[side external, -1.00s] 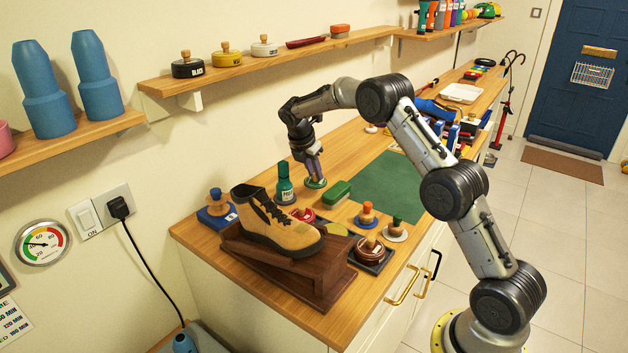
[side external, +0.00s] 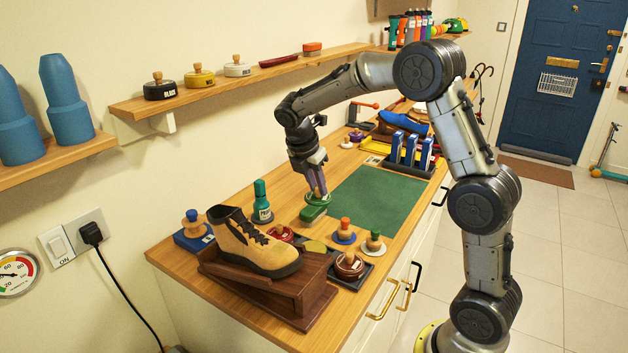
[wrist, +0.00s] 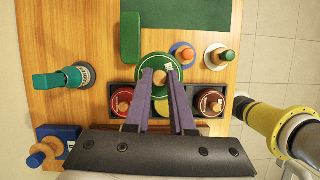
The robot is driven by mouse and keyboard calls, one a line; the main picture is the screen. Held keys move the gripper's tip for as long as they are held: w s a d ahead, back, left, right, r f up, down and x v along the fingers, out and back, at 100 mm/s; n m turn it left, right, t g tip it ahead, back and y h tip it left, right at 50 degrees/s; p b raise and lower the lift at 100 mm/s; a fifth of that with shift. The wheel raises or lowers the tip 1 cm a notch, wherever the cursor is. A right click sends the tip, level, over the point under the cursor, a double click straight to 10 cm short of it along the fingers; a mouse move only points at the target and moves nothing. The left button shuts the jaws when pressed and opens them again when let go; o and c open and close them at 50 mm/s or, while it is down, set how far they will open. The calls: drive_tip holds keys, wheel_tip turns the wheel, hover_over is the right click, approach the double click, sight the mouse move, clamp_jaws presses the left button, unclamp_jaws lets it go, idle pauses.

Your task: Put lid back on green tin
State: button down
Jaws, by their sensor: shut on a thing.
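My gripper (side external: 316,190) is shut on the wooden knob of a round green lid (side external: 318,199), with the purple fingers on either side of the knob. The lid shows in the wrist view (wrist: 174,72) as a green disc, held level above the counter. Below it in that view is a dark tray (wrist: 186,88) with a red tin (wrist: 115,106) in its left compartment and a brown tin (wrist: 211,97) in its right one.
A green block (side external: 312,213) lies close to the lid. A teal bottle (side external: 261,206), a tan boot (side external: 250,245) on a wooden stand, and orange-topped (side external: 345,224) and green-topped (side external: 374,234) daubers stand nearby. The green mat (side external: 375,197) is clear.

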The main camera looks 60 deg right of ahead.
drive_tip(key=s+a+f+m+g, duration=0.1)
drive_tip(key=s+a+f+m, duration=0.25)
drive_tip(key=a, duration=0.35)
drive_tip(key=shift+w+f, duration=0.25)
drive_tip(key=shift+f, duration=1.2)
drive_tip(key=shift+w+f, duration=0.2)
drive_tip(key=shift+f, duration=1.25)
drive_tip(key=shift+f, duration=0.15)
drive_tip(key=shift+c, duration=1)
unclamp_jaws()
wheel_tip(320, 180, up, 7)
idle(0.7)
clamp_jaws()
idle(0.3)
